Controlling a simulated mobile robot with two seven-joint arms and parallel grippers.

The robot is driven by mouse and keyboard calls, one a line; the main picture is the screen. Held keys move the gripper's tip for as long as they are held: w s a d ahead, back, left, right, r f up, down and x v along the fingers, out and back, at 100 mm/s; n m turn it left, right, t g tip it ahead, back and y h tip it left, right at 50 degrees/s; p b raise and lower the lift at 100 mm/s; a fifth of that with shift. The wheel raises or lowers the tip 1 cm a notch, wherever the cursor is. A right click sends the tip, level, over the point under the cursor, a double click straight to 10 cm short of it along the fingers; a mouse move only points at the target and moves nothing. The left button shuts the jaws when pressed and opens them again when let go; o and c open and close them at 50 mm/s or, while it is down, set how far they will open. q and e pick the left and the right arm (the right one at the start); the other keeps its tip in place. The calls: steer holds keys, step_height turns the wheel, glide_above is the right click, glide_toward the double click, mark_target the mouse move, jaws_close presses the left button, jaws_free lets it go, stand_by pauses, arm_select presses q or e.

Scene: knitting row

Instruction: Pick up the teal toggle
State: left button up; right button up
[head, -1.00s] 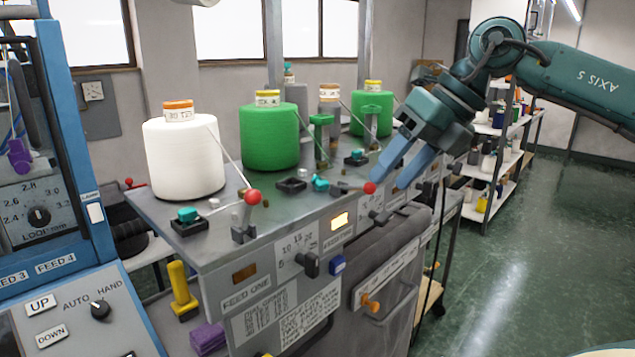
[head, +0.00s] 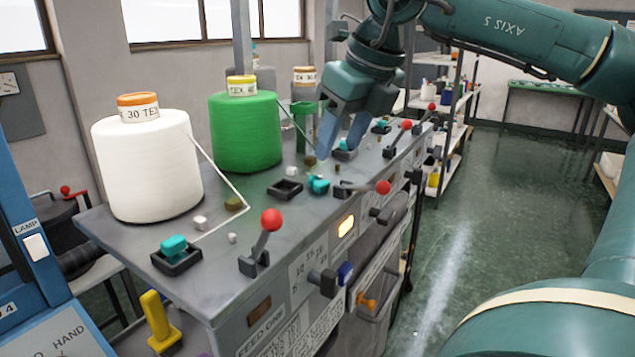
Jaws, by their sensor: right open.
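A loose teal toggle (head: 318,184) lies on the grey machine top, just right of an empty black square holder (head: 285,190). Another teal toggle (head: 173,246) sits in a black holder at the near left. My left gripper is out of view.
A white yarn cone (head: 148,170) and a green cone (head: 245,132) stand along the back left. Red-knobbed levers (head: 271,220) rise along the front edge, one (head: 383,188) right of the loose toggle. Small pale and brown bits lie about. The floor at right is clear.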

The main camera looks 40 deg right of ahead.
mark_target(321, 181)
steer(key=p+x, duration=0.1)
steer(key=x, duration=0.6)
steer(key=shift+w+a+f, duration=0.1)
steer(key=shift+w+a, duration=0.05)
steer(key=shift+w, duration=0.05)
steer(key=shift+c, duration=0.2)
steer(key=c, duration=0.9)
step_height(321, 181, up, 10)
steer(key=shift+r, duration=0.1)
